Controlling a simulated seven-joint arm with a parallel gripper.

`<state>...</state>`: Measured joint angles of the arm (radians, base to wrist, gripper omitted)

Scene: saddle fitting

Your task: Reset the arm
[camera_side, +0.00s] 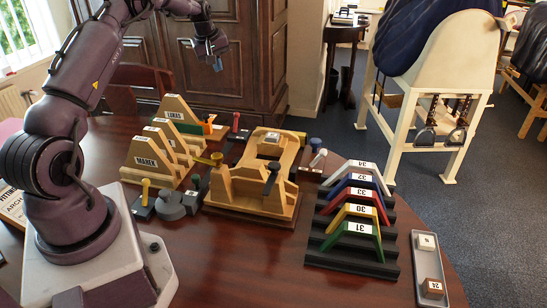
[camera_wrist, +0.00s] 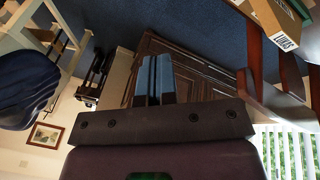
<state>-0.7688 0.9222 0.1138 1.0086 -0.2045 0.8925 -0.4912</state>
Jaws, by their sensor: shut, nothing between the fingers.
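My gripper (camera_side: 217,63) is raised high above the far side of the table in the side view, in front of the dark wooden cabinet. It is well apart from everything on the table. In the wrist view its two blue-grey fingers (camera_wrist: 155,80) are together with nothing between them. The wrist view is tilted and shows the cabinet, the blue floor and a window rather than the work.
The round dark table (camera_side: 215,255) carries a wooden fixture (camera_side: 262,180), labelled wooden stands (camera_side: 150,158), a black rack (camera_side: 355,262) of several coloured numbered arches, and a grey tray (camera_side: 428,262) with two small blocks. A saddle stand (camera_side: 440,90) stands beyond. The air around my gripper is clear.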

